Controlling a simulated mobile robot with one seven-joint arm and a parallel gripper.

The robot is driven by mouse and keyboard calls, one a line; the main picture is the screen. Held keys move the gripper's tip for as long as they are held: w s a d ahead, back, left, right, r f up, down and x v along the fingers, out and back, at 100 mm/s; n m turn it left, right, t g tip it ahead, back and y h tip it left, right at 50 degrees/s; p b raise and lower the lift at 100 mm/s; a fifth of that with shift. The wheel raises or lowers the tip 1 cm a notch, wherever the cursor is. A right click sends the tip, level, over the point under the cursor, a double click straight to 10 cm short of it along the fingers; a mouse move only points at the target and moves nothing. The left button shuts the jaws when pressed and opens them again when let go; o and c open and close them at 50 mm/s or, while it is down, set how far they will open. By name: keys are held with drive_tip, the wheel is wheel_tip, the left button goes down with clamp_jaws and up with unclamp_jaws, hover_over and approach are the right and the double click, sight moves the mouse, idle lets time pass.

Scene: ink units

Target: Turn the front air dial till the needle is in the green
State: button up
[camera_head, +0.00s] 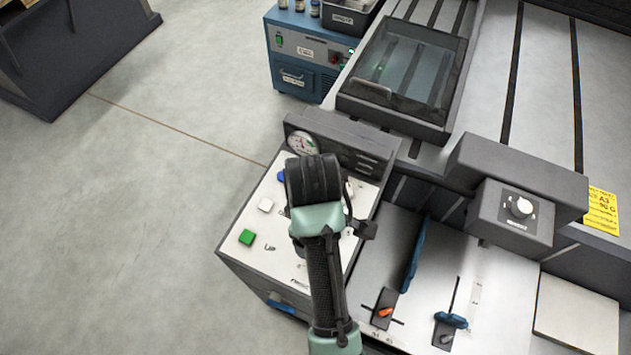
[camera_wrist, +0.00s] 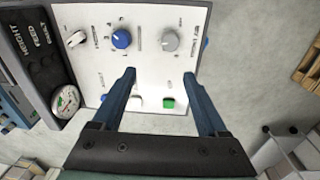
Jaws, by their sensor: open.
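A white control panel carries a blue knob (camera_wrist: 121,38) and a grey knob (camera_wrist: 170,40) in the wrist view. I cannot read their labels, so I cannot tell which is the front air dial. A round gauge (camera_wrist: 66,100) sits at the left there and also shows in the head view (camera_head: 303,145). It has green and red marks, but its needle is too small to read. My gripper (camera_wrist: 159,76) is open and empty, its blue fingers spread over the panel below the two knobs in the wrist view. In the head view my arm hides the knobs.
A white button (camera_wrist: 136,102) and a green button (camera_wrist: 167,103) lie near the panel's edge between the fingers in view. A white lever-like knob (camera_wrist: 77,38) is near the gauge. A grey box with another white knob (camera_head: 522,206) stands right.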

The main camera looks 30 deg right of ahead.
drive_tip(key=shift+g, duration=0.4)
drive_tip(key=f, duration=0.4)
drive_tip(key=s+f, duration=0.1)
drive_tip(key=f, duration=0.7)
drive_tip(key=shift+s+a+f+p, duration=0.1)
drive_tip(key=shift+s+f+p, duration=0.2)
drive_tip(key=shift+p, duration=0.1)
clamp_jaws()
